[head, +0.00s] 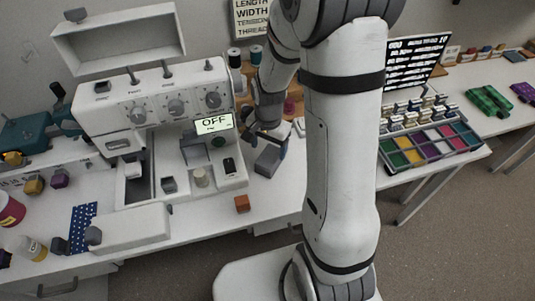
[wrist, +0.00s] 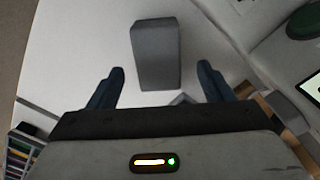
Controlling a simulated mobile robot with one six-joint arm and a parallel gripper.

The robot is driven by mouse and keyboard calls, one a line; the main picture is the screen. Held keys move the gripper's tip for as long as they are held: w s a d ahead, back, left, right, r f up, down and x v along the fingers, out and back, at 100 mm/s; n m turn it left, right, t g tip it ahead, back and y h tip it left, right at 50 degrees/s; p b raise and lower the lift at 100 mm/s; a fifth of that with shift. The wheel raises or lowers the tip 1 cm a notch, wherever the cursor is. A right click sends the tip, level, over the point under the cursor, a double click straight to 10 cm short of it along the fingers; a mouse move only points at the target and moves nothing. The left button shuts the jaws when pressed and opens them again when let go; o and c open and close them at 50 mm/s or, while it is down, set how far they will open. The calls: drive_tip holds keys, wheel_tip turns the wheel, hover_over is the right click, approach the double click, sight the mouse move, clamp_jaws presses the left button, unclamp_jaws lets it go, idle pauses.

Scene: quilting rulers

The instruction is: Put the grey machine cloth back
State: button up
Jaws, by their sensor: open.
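A grey, block-shaped piece (head: 267,161), which looks like the grey machine cloth folded up, rests on the white table just right of the sewing machine. In the wrist view the grey cloth (wrist: 156,50) lies ahead of and between the fingers, with a gap on each side. My gripper (wrist: 161,72) is open and empty, with its two dark blue fingers apart.
The white sewing machine (head: 157,103) stands left of the cloth, its display reading OFF. A small orange block (head: 242,203) lies near the table's front edge. A tray of coloured compartments (head: 447,155) is right of my arm. Bare table lies around the cloth's front.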

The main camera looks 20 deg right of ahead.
wheel_tip(320, 180, up, 2)
drive_tip(key=shift+r, duration=0.1)
drive_tip(key=s+r+n+t, duration=0.2)
drive_tip(key=s+r+n, duration=0.7)
drive_tip(key=s+r, duration=0.5)
drive_tip(key=shift+r+t, duration=0.3)
drive_tip(key=shift+r, duration=0.55)
drive_tip(key=shift+a, duration=0.1)
drive_tip(key=shift+r+p, duration=0.4)
drive_tip(key=shift+p, duration=0.05)
